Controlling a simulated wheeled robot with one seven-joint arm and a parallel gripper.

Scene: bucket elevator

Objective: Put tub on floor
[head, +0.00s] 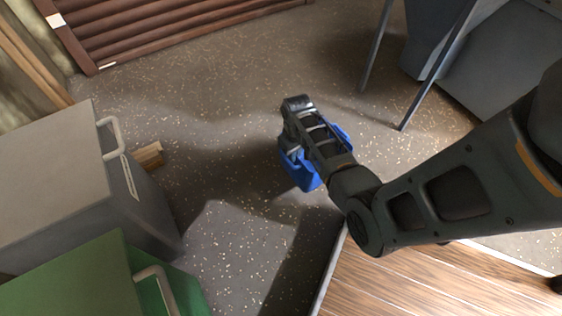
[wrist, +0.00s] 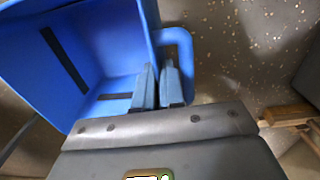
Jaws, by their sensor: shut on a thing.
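The blue tub (head: 303,176) is under my gripper (head: 296,152) in the head view, mostly hidden by my arm. In the wrist view the tub (wrist: 95,50) is at the upper left. Its inside shows black strips, and no load shows in the visible part. My gripper (wrist: 160,84) is shut on the tub's blue handle loop at its side. I cannot tell from these views whether the tub touches the speckled floor (head: 240,236) or hangs above it.
A grey bin (head: 60,170) and a green bin (head: 75,280) stand at left, with a wood block (head: 149,156) beside the grey one. A wooden platform (head: 400,285) lies at lower right. Metal legs (head: 425,90) stand at upper right. Open floor surrounds the tub.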

